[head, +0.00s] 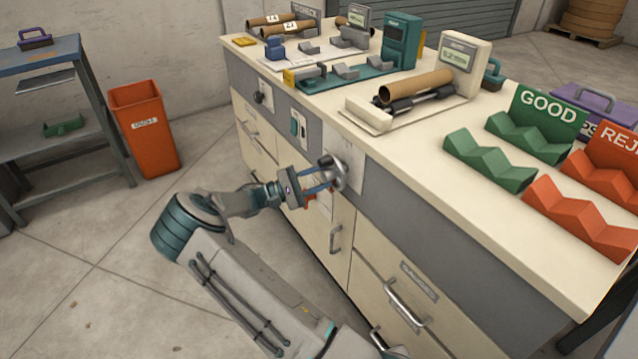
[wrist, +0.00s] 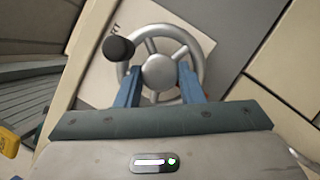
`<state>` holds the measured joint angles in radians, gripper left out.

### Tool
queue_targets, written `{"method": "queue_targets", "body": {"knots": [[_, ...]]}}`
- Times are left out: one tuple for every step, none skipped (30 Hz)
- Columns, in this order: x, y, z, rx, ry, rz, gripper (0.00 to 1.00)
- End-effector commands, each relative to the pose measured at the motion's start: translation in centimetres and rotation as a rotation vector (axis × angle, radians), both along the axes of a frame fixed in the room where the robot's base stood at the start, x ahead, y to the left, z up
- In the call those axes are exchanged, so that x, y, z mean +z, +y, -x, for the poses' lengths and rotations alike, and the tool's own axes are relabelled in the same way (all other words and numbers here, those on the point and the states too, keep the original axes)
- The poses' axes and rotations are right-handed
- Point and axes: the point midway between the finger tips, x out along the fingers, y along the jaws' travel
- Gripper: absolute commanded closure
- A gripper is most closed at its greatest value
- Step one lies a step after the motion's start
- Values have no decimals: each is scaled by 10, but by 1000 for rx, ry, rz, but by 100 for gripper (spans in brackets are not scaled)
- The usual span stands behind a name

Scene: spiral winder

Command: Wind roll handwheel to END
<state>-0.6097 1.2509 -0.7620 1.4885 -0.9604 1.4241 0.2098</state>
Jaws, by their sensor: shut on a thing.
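The handwheel (head: 337,172) is a silver spoked wheel on the front panel of the cream cabinet. In the wrist view the handwheel (wrist: 196,48) shows its round hub, its spokes and a black knob (wrist: 118,48) at the upper left of the rim. My gripper (head: 325,182) is at the wheel, and its blue fingers also show in the wrist view (wrist: 160,85), one on each side below the hub. The fingers are shut on the handwheel; their exact contact is partly hidden. A pale plate (wrist: 102,68) behind the wheel bears partly hidden lettering; I cannot read END.
The cream bench top (head: 470,180) above carries a cardboard tube (head: 415,86) on a stand, green GOOD racks (head: 490,163) and orange reject racks (head: 575,215). Drawer handles (head: 408,302) stick out below. An orange bin (head: 145,130) stands left; the floor between is clear.

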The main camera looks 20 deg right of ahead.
Motion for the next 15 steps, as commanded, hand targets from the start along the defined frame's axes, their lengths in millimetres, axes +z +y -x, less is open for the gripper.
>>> {"method": "queue_targets", "body": {"knots": [[-3,1,0,-1,-46,-13,88],[-3,1,0,0,-73,-18,88],[-3,1,0,-1,-110,-26,88],[-2,1,0,-1,-139,-31,88],[-2,0,-1,0,-165,-36,88],[-2,1,-1,0,-204,-44,88],[-2,1,-1,-1,-232,-50,88],[-1,1,-1,-1,-259,-56,88],[-1,1,-1,-1,-296,-63,88],[-1,1,-1,-1,-325,-68,88],[-1,1,-1,-1,-352,-74,88],[0,1,-1,-1,-390,-80,88],[0,1,-1,-1,-418,-86,88],[0,1,-1,-2,-446,-92,88],[1,1,-1,-2,-482,-99,88]]}}
